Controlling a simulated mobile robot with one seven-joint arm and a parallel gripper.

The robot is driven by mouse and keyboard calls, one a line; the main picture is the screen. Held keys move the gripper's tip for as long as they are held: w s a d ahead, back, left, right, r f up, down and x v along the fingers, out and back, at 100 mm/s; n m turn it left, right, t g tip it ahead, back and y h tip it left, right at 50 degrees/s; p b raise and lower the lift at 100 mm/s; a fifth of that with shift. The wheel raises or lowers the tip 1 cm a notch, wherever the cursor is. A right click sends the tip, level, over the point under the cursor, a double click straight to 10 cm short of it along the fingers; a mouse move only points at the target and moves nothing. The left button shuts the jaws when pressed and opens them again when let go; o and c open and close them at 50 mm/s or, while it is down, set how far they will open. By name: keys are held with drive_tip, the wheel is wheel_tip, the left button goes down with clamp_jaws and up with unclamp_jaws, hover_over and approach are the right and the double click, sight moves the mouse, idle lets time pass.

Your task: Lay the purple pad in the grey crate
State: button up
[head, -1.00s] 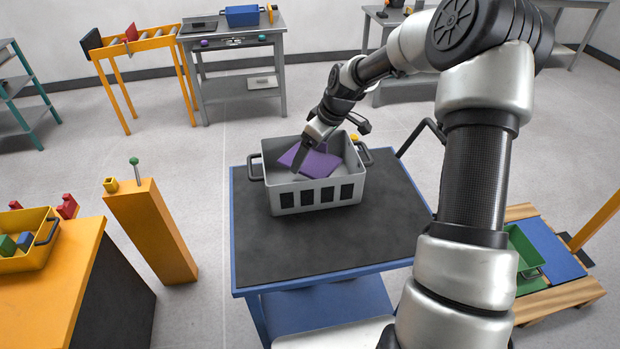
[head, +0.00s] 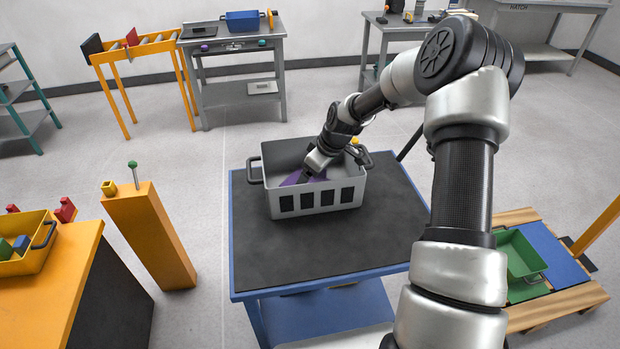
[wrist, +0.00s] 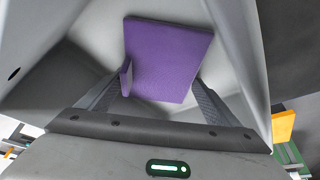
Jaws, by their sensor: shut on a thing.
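The grey crate (head: 342,196) stands on the dark top of a blue cart, its front wall cut with several dark slots. The purple pad (head: 291,180) is down inside the crate, partly hidden by the front wall and my gripper. My gripper (head: 304,179) reaches into the crate from above. In the wrist view the purple pad (wrist: 168,62) is between the two fingers of my gripper (wrist: 160,92), with crate walls around it. My gripper is shut on the pad. I cannot tell whether the pad touches the crate floor.
The blue cart (head: 262,286) has bare dark top in front of the crate. The crate's handles stick out at its left and right ends. An orange post (head: 152,236) stands left of the cart. A green bin (head: 519,262) lies on a pallet at right.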

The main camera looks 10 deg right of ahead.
drive_tip(key=o, duration=0.9)
drive_tip(key=shift+o, duration=0.2)
drive_tip(key=shift+r, duration=0.1)
drive_tip(key=shift+r+p, duration=0.25)
drive_tip(key=shift+p, duration=0.05)
drive_tip(key=p+v, duration=0.1)
drive_tip(key=v, duration=1)
drive_tip(key=shift+s+d+r+p, duration=0.15)
drive_tip(key=shift+r+p, duration=0.1)
drive_tip(key=shift+p, duration=0.1)
